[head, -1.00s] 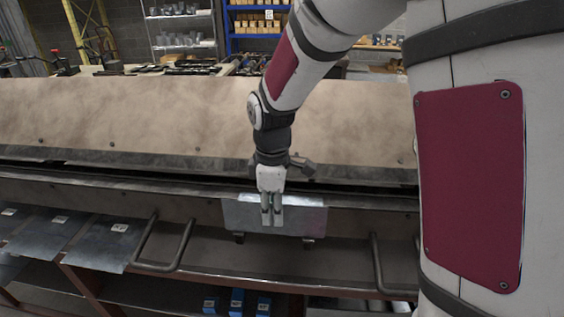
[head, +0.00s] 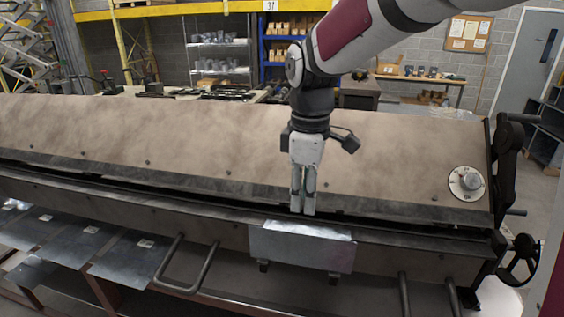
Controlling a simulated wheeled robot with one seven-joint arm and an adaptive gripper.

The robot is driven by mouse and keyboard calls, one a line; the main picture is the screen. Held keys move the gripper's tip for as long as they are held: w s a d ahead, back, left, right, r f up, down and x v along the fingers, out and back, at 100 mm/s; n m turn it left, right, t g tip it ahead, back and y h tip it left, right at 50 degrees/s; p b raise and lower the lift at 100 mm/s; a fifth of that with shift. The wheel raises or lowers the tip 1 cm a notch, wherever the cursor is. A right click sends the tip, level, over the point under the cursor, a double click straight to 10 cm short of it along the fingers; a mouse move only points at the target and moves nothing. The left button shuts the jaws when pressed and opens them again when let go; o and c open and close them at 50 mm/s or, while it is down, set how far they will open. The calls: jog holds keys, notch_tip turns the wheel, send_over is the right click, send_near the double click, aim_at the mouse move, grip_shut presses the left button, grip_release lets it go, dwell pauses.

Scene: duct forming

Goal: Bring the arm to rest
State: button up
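My gripper (head: 303,208) points straight down in front of the long brake machine, just above a bent sheet metal piece (head: 300,248). Its two pale fingers show close together with a narrow dark line between them. I cannot tell from this angle whether they are shut or slightly apart. I see nothing held between them. The sheet metal piece rests at the machine's front edge, over two small brackets. My arm reaches in from the upper right.
The brake machine's tan panel (head: 110,130) spans the view, with a round dial (head: 466,183) and handwheel (head: 523,258) at its right end. Flat metal sheets (head: 130,258) lie at lower left. Bar handles (head: 188,268) stick out in front. Shelves stand behind.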

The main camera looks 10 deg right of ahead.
jog(key=s+d+m+t+b, duration=0.5)
jog(key=s+d+m, duration=0.1)
jog(key=s+m, duration=0.6)
jog(key=shift+s+m, duration=0.2)
jog(key=shift+m, duration=0.3)
jog(key=shift+d, duration=0.1)
dwell(0.5)
